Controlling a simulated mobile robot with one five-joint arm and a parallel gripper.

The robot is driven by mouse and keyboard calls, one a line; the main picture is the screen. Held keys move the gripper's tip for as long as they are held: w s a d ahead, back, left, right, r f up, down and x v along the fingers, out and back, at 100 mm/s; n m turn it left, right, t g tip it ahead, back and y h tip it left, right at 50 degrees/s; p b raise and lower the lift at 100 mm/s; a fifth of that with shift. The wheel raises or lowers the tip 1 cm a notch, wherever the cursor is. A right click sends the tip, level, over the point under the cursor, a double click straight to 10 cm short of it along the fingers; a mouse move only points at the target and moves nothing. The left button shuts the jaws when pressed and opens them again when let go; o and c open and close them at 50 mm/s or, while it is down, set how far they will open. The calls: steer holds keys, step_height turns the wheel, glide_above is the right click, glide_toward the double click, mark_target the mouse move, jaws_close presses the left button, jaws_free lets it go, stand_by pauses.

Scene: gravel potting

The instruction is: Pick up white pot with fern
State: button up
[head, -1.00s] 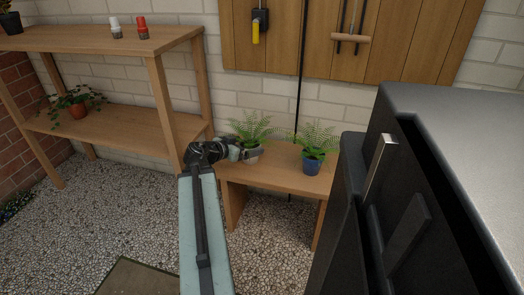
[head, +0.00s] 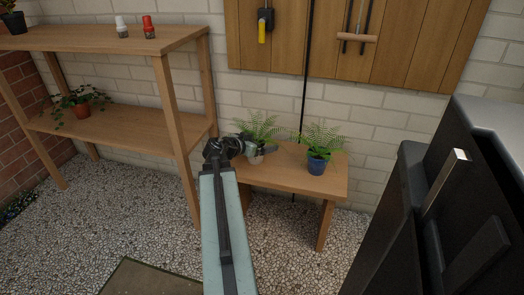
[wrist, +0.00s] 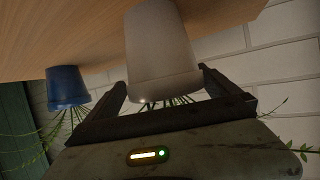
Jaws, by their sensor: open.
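The white pot with a fern (head: 256,158) stands on the low wooden bench, with its green fronds spreading above it. In the wrist view, which looks upside down, the white pot (wrist: 160,50) is large and upper centre. My gripper (head: 262,149) is at the pot and partly covers it in the head view. In the wrist view my gripper (wrist: 166,88) is open, with one finger on each side of the pot near its rim. I cannot tell whether either finger touches it. Fern leaves show between the fingers.
A blue pot with a fern (head: 317,166) stands to the right on the bench (head: 285,176). A wooden shelf (head: 110,140) stands left, holding a trailing plant in a terracotta pot (head: 82,110). A black cabinet (head: 420,215) fills the right. Gravel floor lies between.

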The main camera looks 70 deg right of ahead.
steer(key=shift+w+d+f, duration=0.2)
steer(key=shift+d+f, duration=0.15)
steer(key=shift+d, duration=0.1)
steer(key=shift+w+a, duration=0.1)
steer(key=shift+c, duration=0.7)
steer(key=c, duration=1.8)
